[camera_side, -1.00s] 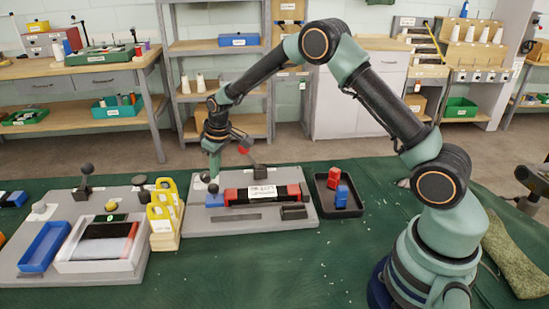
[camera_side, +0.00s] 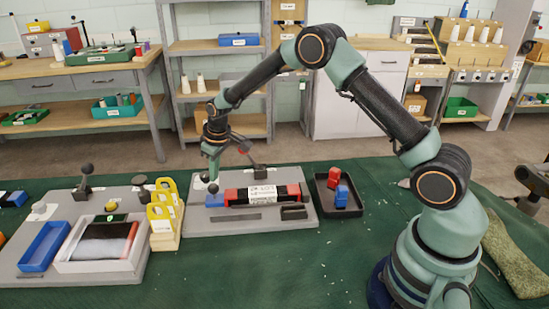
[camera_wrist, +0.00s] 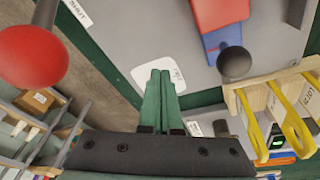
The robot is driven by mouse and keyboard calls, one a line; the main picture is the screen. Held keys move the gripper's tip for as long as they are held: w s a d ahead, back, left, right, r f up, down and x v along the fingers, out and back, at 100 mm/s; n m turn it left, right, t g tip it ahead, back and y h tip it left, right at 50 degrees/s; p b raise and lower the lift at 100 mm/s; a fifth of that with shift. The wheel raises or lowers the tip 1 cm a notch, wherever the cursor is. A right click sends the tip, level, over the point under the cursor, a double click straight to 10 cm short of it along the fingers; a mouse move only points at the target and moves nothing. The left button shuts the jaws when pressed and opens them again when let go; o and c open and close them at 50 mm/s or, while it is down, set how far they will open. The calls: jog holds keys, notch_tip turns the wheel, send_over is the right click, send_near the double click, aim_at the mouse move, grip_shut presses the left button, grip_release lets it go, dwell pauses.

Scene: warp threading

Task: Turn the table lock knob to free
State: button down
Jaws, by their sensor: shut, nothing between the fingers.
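My gripper (camera_side: 214,176) points down over the left end of the middle grey board (camera_side: 230,228). Its green fingers (camera_wrist: 161,80) are together and empty, over a white label on the board. A dark ball knob (camera_side: 213,188) stands close below the fingers in the side view; a dark ball knob (camera_wrist: 235,63) is right of the fingertips in the wrist view, apart from them. A red ball knob (camera_side: 243,149) on a lever stands behind, also at the left of the wrist view (camera_wrist: 33,57). I cannot tell which knob is the table lock; the labels are hard to read.
Yellow-handled wooden blocks (camera_side: 165,222) stand left of the middle board. A red and black bar (camera_side: 292,190) lies on it. A black tray (camera_side: 338,208) holds red and blue pieces on the right. The left board (camera_side: 45,275) carries other knobs and a blue tray.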

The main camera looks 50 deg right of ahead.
jog(key=shift+w, duration=0.2)
jog(key=shift+d, duration=0.1)
dwell(0.4)
jog(key=shift+s, duration=0.1)
jog(key=shift+s+d, duration=0.1)
jog(key=shift+s, duration=0.15)
jog(key=v, duration=0.3)
jog(key=w+v, duration=0.1)
jog(key=v, duration=0.1)
jog(key=shift+w+r, duration=0.1)
jog(key=shift+r, duration=0.45)
